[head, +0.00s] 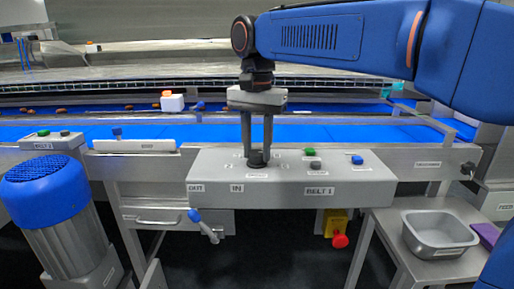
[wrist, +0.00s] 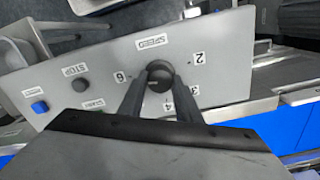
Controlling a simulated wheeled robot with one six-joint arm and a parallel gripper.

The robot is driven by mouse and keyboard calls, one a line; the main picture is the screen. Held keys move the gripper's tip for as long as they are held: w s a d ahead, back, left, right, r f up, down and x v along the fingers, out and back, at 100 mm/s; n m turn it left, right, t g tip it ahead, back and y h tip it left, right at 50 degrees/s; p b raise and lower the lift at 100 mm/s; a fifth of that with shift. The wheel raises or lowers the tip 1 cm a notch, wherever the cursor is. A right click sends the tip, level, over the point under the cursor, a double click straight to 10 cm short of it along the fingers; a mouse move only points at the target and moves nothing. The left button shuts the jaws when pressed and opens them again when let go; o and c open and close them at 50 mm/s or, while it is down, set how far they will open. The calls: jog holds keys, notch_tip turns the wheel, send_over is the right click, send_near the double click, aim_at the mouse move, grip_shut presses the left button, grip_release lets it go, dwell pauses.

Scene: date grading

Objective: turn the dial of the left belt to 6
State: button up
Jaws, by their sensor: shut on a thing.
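A black dial (wrist: 159,74) sits on a grey panel (head: 350,171) labelled BELT 1. The wrist view shows the numbers 2, 3, 4 and 6 around the dial. The 6 (wrist: 121,77) is left of it and the 2 (wrist: 199,57) is to its upper right. My gripper (head: 257,155) points down, with its two fingers shut on the dial from both sides. I cannot tell which number the dial points to. The fingers hide part of the scale. A second panel (head: 50,144), labelled BELT 2, stands at the left edge of the head view.
A green button (head: 310,152), a grey stop button (head: 315,165) and a blue button (head: 357,160) are right of the dial. A lever (head: 204,226) and a red knob (head: 340,241) hang below. A metal tray (head: 438,234) stands right; a blue-capped motor (head: 44,190) stands left.

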aim_at(257, 152)
jog(key=o, duration=1.1)
jog(key=shift+c, duration=0.2)
notch_tip(257, 152, up, 17)
jog(key=shift+r, duration=0.2)
